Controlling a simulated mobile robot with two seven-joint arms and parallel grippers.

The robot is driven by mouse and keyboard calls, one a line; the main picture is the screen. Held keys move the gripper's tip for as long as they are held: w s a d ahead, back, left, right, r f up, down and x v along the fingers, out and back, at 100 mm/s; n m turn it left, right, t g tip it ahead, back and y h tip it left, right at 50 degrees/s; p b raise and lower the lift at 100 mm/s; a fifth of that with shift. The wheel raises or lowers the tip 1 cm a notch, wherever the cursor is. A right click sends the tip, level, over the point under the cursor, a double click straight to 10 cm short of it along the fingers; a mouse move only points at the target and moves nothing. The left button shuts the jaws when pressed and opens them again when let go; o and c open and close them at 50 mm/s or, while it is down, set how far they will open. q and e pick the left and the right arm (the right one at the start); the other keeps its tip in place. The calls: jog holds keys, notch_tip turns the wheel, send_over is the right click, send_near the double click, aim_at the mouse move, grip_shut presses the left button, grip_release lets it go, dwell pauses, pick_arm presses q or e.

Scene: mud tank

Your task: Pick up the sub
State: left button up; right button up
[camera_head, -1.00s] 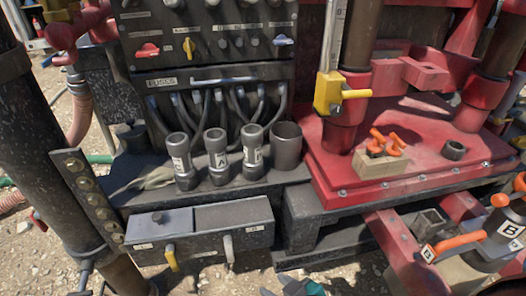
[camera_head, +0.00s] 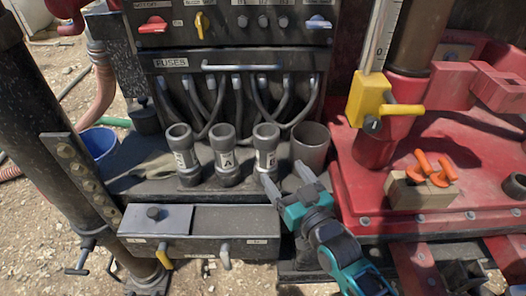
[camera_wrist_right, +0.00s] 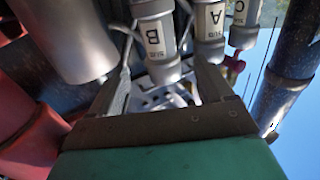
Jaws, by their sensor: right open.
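Three grey cylindrical subs stand upright in a row on the dark shelf: the left sub (camera_head: 182,155), the middle sub marked A (camera_head: 224,155) and the right sub (camera_head: 265,150). In the right wrist view the nearest sub is marked B (camera_wrist_right: 155,42), with sub A (camera_wrist_right: 210,20) and sub C (camera_wrist_right: 243,22) beyond it. My right gripper (camera_head: 288,178) is open and empty, just in front of the right sub. In the wrist view, sub B shows ahead, roughly between the open fingers (camera_wrist_right: 163,92). My left gripper is not in view.
A wider grey cup (camera_head: 311,146) stands right of the subs, close to my right fingers. A drawer box (camera_head: 200,246) juts out below. The fuse panel (camera_head: 235,62) and cables are behind. A red platform (camera_head: 400,217) with a wooden block (camera_head: 420,195) is at right.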

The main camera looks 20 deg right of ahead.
aim_at(271, 153)
jog(key=w, duration=0.3)
jog(key=w+a, duration=0.1)
jog(key=w, duration=0.6)
jog(key=shift+a+r+b, duration=0.1)
jog(key=shift+a+b, duration=0.15)
jog(key=shift+b, duration=0.05)
jog(key=shift+s, duration=0.1)
grip_shut()
dwell(0.4)
jog(key=shift+r, duration=0.35)
